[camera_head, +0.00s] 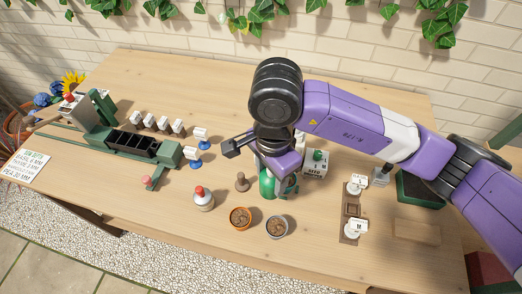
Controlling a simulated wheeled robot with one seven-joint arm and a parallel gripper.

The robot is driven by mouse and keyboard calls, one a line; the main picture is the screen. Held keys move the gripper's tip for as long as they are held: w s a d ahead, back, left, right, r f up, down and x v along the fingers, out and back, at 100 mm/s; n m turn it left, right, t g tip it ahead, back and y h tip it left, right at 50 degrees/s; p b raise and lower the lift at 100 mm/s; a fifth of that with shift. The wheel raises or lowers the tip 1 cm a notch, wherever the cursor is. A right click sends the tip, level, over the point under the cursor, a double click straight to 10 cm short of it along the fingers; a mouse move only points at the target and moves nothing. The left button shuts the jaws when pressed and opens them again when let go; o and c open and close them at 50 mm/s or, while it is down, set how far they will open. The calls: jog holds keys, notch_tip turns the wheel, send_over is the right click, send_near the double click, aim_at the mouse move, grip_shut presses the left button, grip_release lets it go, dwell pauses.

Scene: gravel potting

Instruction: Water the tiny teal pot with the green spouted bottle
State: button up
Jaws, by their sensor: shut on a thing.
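My gripper (277,172) is above the middle of the table, shut on the green spouted bottle (267,185). My wrist and fingers hide much of the bottle, and I cannot tell if its base touches the table. Two small soil-filled pots stand in front of it: an orange pot (240,226) and a greyish pot (276,235) to its right. No pot shows a clear teal colour from here.
A bottle with a red cap (203,203) and a small brown object (241,183) stand to the left. A white labelled box (316,168) stands right of my gripper.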

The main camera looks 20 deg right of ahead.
jog(key=shift+w, duration=0.45)
jog(key=y+p, duration=0.1)
jog(key=f+g+y+p, duration=0.1)
jog(key=y, duration=0.1)
jog(key=shift+w+d+g, duration=0.1)
jog(key=shift+d+g, duration=0.1)
jog(key=shift+g, duration=0.1)
jog(key=shift+d+f+g+y+p, duration=0.15)
jog(key=shift+f+g+y+p, duration=0.3)
jog(key=shift+y, duration=0.65)
dwell(0.4)
